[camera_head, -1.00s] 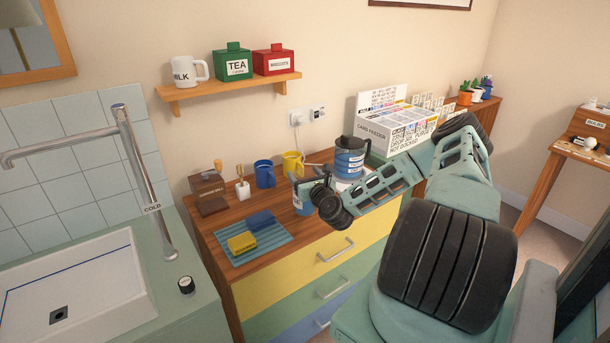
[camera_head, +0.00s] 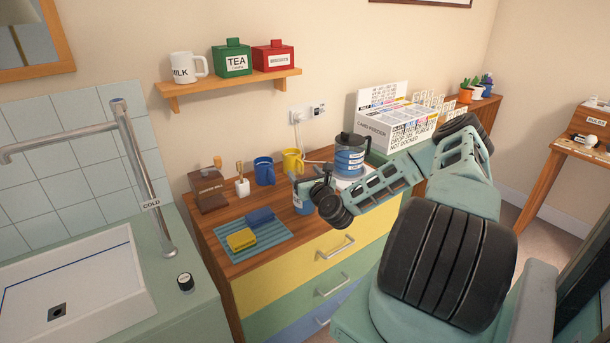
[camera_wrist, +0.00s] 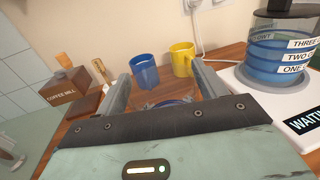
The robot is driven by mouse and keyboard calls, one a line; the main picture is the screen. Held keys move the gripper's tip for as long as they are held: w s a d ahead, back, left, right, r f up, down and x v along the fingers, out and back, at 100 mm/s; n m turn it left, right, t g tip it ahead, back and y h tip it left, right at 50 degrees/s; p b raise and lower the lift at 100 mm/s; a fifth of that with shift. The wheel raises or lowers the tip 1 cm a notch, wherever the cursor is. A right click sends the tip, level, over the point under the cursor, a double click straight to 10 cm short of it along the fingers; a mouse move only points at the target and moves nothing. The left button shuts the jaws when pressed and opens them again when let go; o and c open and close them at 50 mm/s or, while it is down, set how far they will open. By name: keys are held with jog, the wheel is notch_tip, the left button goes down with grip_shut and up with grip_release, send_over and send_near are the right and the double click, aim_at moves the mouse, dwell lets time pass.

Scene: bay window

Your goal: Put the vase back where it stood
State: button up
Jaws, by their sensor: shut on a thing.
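My gripper (camera_head: 304,188) is over the front part of the wooden-topped drawer chest (camera_head: 223,239). It is shut on a blue vessel, seemingly the vase (camera_head: 302,207), which is partly hidden by the fingers. In the wrist view only a bluish round rim of the vase (camera_wrist: 172,102) shows between the two fingers, low behind the dark gripper edge. I cannot tell whether its base touches the wood.
A blue mug (camera_head: 264,171) and yellow mug (camera_head: 292,161) stand behind the gripper. A coffee mill (camera_head: 207,191), white pot (camera_head: 242,187) and striped mat (camera_head: 268,238) with sponges are left. A blue-banded jug (camera_head: 349,157) on a white base and a card feeder (camera_head: 400,126) are right.

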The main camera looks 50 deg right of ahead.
jog(key=shift+f, duration=0.25)
dwell(0.7)
jog(key=o, duration=0.8)
jog(key=shift+f, duration=0.1)
jog(key=shift+s+b, duration=0.15)
jog(key=shift+b, duration=0.15)
jog(key=b+v, duration=0.1)
jog(key=v, duration=1.6)
jog(key=shift+b, duration=0.4)
jog(key=shift+a, duration=0.1)
